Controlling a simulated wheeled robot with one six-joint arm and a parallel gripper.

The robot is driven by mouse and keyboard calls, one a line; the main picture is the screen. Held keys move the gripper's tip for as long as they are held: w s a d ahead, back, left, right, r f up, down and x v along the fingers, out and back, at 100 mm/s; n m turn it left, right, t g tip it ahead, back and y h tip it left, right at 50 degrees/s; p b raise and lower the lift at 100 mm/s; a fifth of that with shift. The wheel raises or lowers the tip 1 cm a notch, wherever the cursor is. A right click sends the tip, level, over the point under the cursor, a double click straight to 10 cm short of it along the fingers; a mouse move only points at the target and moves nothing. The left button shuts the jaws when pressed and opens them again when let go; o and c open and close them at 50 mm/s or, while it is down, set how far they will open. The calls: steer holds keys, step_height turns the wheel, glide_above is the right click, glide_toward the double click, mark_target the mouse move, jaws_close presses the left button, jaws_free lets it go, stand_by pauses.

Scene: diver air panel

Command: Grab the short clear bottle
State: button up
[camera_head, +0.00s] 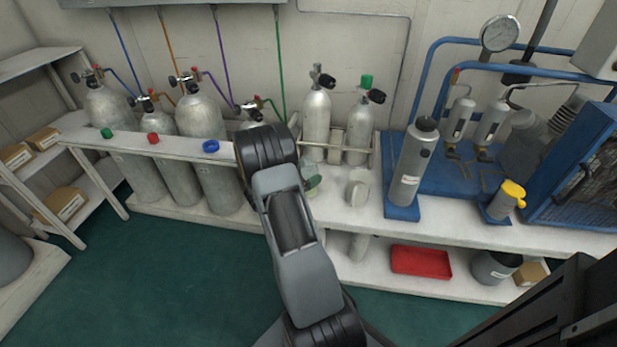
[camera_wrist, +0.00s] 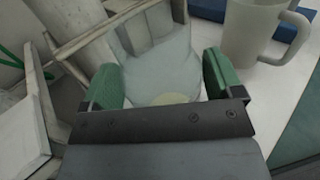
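A short clear bottle (camera_wrist: 160,72) stands between my gripper's green fingertips in the wrist view, with something pale yellow low in it. My gripper (camera_wrist: 162,80) has one finger on each side of the bottle, close to its walls. I cannot tell whether both fingers press on it. In the head view the bottle (camera_head: 310,157) shows only in part on the white bench, beside my dark wrist. A green fingertip (camera_head: 313,182) shows just in front of it.
A pale mug (camera_head: 357,187) stands just right of the bottle; it also shows in the wrist view (camera_wrist: 252,30). Silver cylinders (camera_head: 317,115) stand in a rack behind. A grey bottle (camera_head: 412,165) on a blue base is farther right. A red tray (camera_head: 421,262) lies on the lower shelf.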

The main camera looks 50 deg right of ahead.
steer(key=c, duration=0.7)
steer(key=shift+r, duration=0.2)
